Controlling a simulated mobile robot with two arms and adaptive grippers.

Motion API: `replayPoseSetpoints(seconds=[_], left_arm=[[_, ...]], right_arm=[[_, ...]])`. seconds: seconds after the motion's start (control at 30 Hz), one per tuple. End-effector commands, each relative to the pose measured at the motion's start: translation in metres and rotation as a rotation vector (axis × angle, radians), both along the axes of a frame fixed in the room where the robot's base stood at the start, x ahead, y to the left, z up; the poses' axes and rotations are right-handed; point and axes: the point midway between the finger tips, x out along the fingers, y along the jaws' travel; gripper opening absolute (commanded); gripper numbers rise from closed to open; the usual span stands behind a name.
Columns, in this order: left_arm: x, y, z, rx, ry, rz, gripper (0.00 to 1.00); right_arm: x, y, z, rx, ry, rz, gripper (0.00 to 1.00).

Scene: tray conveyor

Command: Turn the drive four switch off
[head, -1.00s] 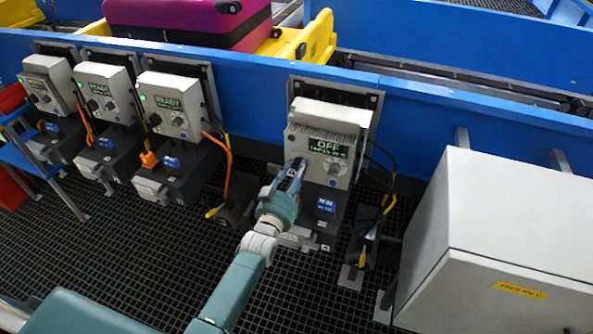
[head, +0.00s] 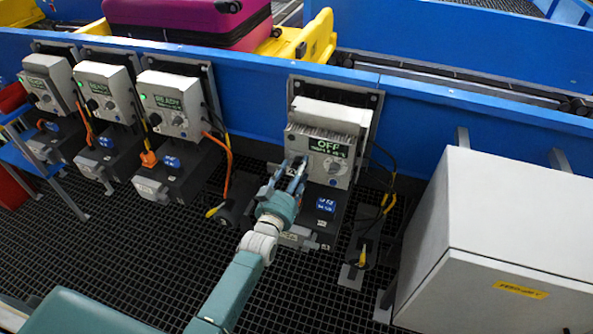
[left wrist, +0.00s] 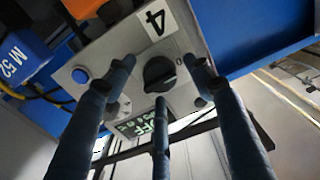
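The drive four control box (head: 318,145) is on the blue rail, right of centre in the head view. Its green display (head: 328,146) reads OFF. In the left wrist view, a plate marked 4 (left wrist: 155,20) sits by the black rotary switch (left wrist: 159,74); the display (left wrist: 143,125) reads OFF there too. My left gripper (head: 294,168) is at the left of the box front. Its fingers are spread open around the switch, with a gap to it in the left wrist view. In the head view the fingers hide the switch. My right gripper is not in view.
Several similar boxes stand left, one (head: 172,103) showing READY with a green lamp. A blue button (left wrist: 80,76) is beside the switch. A grey cabinet (head: 500,220) stands right. Cables (head: 385,205) hang beside the box. A magenta suitcase (head: 215,20) lies in a yellow tray (head: 318,40).

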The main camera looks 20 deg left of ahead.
Motion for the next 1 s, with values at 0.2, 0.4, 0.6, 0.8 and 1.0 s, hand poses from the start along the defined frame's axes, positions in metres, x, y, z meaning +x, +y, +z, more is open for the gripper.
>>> replayPoseSetpoints(seconds=[0.2,0.4,0.6,0.8,1.0], left_arm=[[-0.003,0.000,0.000,0.001,0.000,0.000,0.53],[-0.032,0.001,-0.001,0.001,0.002,0.000,0.53],[-0.076,0.003,-0.002,0.001,0.003,0.000,0.53],[-0.108,0.004,-0.001,0.001,0.002,0.000,0.53],[-0.120,0.004,0.000,0.000,0.001,0.000,0.53]], right_arm=[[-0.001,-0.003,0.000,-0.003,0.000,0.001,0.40],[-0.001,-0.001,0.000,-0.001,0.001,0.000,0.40],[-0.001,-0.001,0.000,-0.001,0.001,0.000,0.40],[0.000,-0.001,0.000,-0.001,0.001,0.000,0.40],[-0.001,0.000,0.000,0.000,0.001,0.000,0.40]])
